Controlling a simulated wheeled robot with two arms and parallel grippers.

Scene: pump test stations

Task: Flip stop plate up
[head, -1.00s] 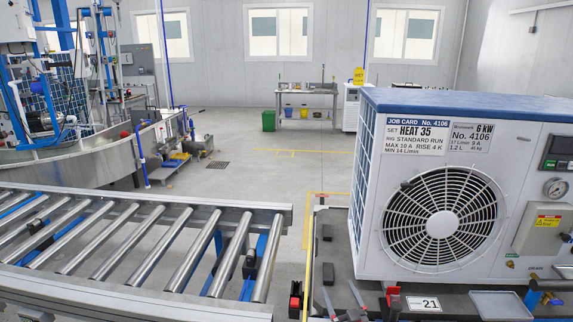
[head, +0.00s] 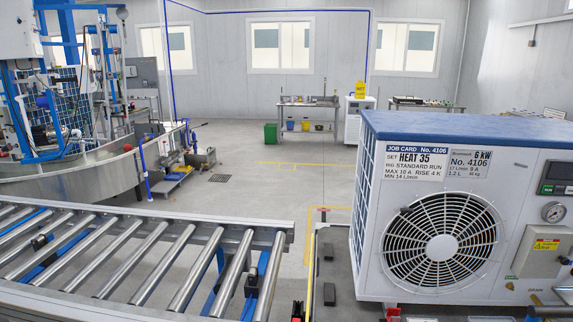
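The roller conveyor (head: 150,255) runs in from the left and ends near the middle of the head view. No plate that I can clearly identify as the stop plate shows. A small black part (head: 250,276) sits low between the last rollers, beside blue framing, and I cannot tell what it is. Neither of my grippers is in view.
A white pump unit (head: 524,207) with a fan grille and a job card stands on a dark bench (head: 340,250) at right. Open floor (head: 265,190) lies beyond the conveyor. A round steel tank (head: 75,177) stands at left. A green bin (head: 270,133) is at the back.

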